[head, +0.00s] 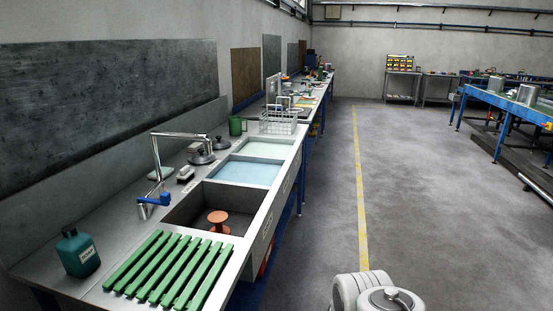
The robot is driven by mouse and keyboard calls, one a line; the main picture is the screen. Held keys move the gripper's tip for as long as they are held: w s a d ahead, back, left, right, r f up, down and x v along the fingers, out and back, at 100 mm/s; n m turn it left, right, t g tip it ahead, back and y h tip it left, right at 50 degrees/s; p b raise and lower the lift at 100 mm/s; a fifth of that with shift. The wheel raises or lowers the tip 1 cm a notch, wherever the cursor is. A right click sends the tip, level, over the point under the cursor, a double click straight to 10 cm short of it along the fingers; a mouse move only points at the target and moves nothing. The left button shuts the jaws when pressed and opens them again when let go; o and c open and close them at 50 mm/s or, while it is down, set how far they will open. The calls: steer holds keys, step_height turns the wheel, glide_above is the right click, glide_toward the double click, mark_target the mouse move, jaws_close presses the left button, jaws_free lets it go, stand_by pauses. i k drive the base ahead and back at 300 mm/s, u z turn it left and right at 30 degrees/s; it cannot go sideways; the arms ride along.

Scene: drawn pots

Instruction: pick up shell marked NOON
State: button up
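I cannot make out a shell marked NOON in the head view. My gripper cannot be seen; only pale rounded parts, which look like my own arm, show at the bottom edge. A teal bottle (79,252) with a white label stands at the near left of the bench, its lettering too small to read. An orange spool-shaped piece (218,221) stands in the nearest, dark sink basin (183,213). Small white labels on the bench front are also unreadable.
A green slatted rack (168,270) covers the near bench end. Beyond the dark basin are a pale blue basin (245,173) and a whitish one (263,150). A tap (157,155), wire basket (279,122) and green mug (235,126) stand behind. The floor (440,190) right is open.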

mark_target(285, 102)
steer(key=z, duration=0.7)
steer(key=i, duration=2.5)
steer(key=z, duration=0.5)
steer(key=i, duration=2.65)
steer(key=u, duration=0.45)
steer(key=i, duration=2.45)
steer(key=u, duration=1.5)
steer(key=i, duration=1.5)
steer(key=u, duration=0.6)
